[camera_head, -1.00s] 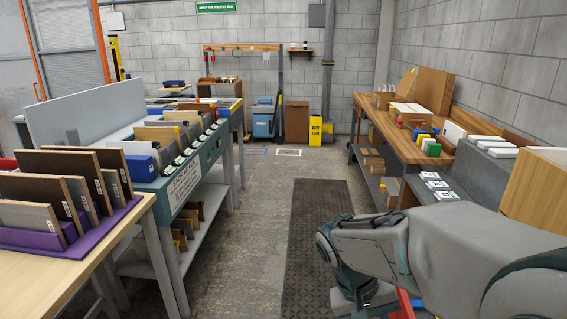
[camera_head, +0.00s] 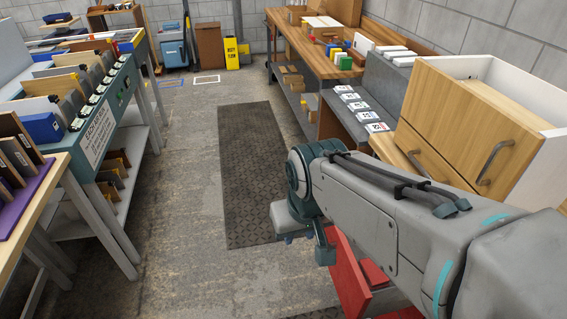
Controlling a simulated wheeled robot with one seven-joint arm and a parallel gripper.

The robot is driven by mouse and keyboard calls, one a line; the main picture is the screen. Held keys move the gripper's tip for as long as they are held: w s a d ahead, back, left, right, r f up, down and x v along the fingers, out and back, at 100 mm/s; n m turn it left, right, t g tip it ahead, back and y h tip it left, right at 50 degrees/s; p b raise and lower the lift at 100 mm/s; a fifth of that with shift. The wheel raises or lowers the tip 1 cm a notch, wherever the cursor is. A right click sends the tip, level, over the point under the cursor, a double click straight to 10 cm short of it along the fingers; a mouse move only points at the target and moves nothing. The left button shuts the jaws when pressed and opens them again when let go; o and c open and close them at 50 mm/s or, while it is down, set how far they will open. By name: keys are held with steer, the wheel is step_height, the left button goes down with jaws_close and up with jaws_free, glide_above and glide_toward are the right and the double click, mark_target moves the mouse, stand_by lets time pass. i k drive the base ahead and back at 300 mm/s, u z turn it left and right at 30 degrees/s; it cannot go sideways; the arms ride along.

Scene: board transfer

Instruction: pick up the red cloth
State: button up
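I cannot make out a red cloth for certain in the head view. My gripper (camera_head: 292,222) seems to be at the lower end of my folded arm, above the floor near the dark mat. It is small and partly hidden, so its fingers cannot be read as open or shut. A red flat-sided object (camera_head: 349,278) stands low beneath my arm and is partly covered by it. It looks like rigid panels rather than cloth.
A drawer cabinet (camera_head: 470,135) stands at right, beside a grey bench with several labelled white items (camera_head: 360,106). The wooden workbench (camera_head: 305,48) is beyond. Racks of boards (camera_head: 95,140) line the left. The floor aisle with the dark mat (camera_head: 248,170) is clear.

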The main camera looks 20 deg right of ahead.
mark_target(374, 278)
steer(key=u, duration=1.2)
steer(key=k, duration=0.55)
steer(key=z, duration=1.4)
steer(key=i, duration=0.5)
steer(key=u, duration=0.05)
